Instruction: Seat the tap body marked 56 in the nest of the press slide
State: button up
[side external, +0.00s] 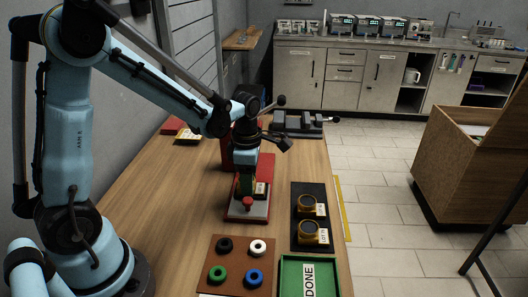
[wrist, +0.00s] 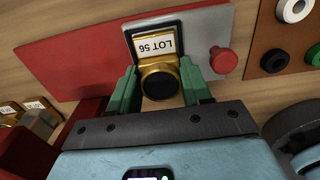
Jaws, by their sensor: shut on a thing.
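The tap body marked LOT 56 (wrist: 160,82) is brass with a black round face and a white label plate. My gripper (wrist: 160,92) has green fingers shut on its two sides. The tap body is at the dark-edged nest (wrist: 129,36) on the grey press slide (wrist: 212,22); I cannot tell whether it is fully down. In the side view my gripper (side external: 246,184) points down over the press slide (side external: 252,209), and its fingers and wrist hide most of the tap body. A red knob (wrist: 223,60) stands at one end of the slide.
A black tray (side external: 298,190) with two brass tap bodies (side external: 308,232) lies right of the press. A brown board (side external: 240,263) with coloured rings and a green DONE tray (side external: 283,291) are in front. A grey vise-like fixture (side external: 296,124) stands behind.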

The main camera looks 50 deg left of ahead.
jog(key=o, duration=1.7)
jog(key=shift+r, duration=3.5)
jog(key=shift+s+d+r+m, duration=0.2)
jog(key=shift+r+m, duration=0.05)
jog(key=shift+m, duration=0.35)
jog(key=s+d+r+m+t, duration=0.1)
jog(key=s+m+t, duration=0.1)
jog(key=m, duration=0.6)
jog(key=s+d+r+m+t, duration=0.1)
jog(key=s+d+m+t, duration=0.1)
jog(key=m, duration=0.7)
jog(key=s+d+r+m+t, duration=0.1)
jog(key=s+m+t, duration=0.1)
jog(key=m, duration=0.6)
jog(key=shift+s+d+m+t, duration=0.25)
jog(key=shift+s+m+t, duration=0.15)
jog(key=shift+t, duration=0.2)
